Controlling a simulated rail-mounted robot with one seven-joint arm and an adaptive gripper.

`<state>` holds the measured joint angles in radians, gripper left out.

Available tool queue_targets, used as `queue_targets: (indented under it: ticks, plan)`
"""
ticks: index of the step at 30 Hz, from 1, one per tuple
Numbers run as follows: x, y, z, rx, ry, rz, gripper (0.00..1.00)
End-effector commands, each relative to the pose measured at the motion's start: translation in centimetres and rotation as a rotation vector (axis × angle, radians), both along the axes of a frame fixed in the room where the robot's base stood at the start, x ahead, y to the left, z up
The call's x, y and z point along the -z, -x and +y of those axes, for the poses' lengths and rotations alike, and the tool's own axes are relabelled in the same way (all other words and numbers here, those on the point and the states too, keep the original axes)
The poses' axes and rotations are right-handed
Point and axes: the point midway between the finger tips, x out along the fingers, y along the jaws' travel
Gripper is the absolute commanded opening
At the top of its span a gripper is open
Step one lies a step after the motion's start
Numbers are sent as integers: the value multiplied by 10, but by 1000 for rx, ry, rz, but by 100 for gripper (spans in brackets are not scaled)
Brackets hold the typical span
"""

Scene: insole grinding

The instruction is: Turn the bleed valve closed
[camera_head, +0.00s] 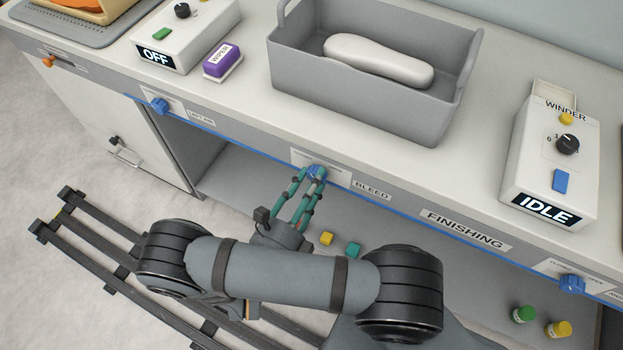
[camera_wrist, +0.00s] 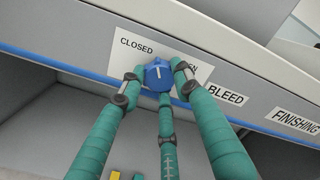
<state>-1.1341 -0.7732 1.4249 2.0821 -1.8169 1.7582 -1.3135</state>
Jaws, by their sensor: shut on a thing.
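The bleed valve is a blue knob (camera_head: 316,173) on the front edge of the counter, left of the BLEED label (camera_head: 372,190). In the wrist view the knob (camera_wrist: 158,75) sits on a white plate (camera_wrist: 103,50) marked CLOSED at its left. The right-hand word is partly hidden, with "EN" showing. A short white mark on the knob points roughly upward, between the two words; its exact angle is hard to tell. My gripper (camera_head: 309,183) has three teal fingers. It is shut on the knob, with fingertips at its left, right and below.
Other blue knobs sit along the edge at left (camera_head: 159,105) and far right (camera_head: 572,283). A grey bin (camera_head: 360,103) with a white insole stands on the counter above. The winder box (camera_head: 553,165) reads IDLE. Small coloured pieces and jars lie on the shelf below.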

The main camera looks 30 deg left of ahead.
Motion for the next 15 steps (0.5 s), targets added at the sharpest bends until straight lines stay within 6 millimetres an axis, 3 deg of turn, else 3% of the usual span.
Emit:
queue_targets:
  ticks: [15]
  plan:
    - [2,-1,-2,5,256,-1,6]
